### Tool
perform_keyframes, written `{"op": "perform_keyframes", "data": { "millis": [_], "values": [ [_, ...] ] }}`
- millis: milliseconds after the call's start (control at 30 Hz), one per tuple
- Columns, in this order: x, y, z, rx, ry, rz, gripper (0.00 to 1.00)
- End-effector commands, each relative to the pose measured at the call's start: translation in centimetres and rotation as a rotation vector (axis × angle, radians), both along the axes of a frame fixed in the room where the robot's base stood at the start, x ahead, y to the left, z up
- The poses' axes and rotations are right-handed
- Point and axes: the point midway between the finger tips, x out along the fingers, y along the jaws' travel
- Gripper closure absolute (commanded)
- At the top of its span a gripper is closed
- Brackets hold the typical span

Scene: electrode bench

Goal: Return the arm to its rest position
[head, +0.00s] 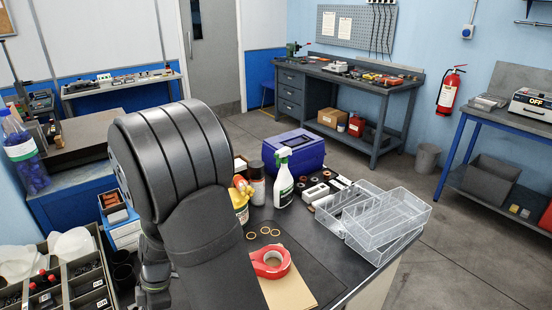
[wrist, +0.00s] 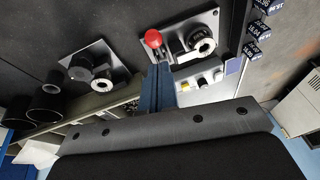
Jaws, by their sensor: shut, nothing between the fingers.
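My arm (head: 180,170) fills the left-centre foreground of the head view, a thick dark grey link folded over the near bench, and it hides part of that bench. My gripper (wrist: 157,72) shows in the wrist view as narrow dark blue fingers, shut and empty. The fingers point towards a metal plate with a red-knobbed lever (wrist: 153,39) and a round metal die (wrist: 202,39). Whether they touch anything is hard to tell. In the head view the fingers cannot be made out.
The near bench holds a blue box (head: 294,152), a spray bottle (head: 284,180), a red tape roll (head: 271,263) and clear trays (head: 388,222). In the wrist view a second plated device (wrist: 93,68), black cups (wrist: 46,107) and a knobbed control box (wrist: 200,82) lie close by.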

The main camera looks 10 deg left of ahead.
Motion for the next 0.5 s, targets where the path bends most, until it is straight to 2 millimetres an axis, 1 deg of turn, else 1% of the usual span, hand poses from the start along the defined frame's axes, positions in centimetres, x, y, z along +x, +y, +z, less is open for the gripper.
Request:
{"op": "perform_keyframes", "data": {
  "millis": [33, 200, 300, 500],
  "values": [
    [0.6, -0.4, 0.0, 0.009, 0.010, -0.006, 1.00],
    [2.1, -1.6, 0.5, 0.048, 0.041, -0.006, 1.00],
    [2.9, -1.9, 2.6, 0.049, 0.034, -0.002, 1.00],
    [5.1, -3.5, 5.6, 0.048, 0.034, -0.003, 1.00]
  ]
}}
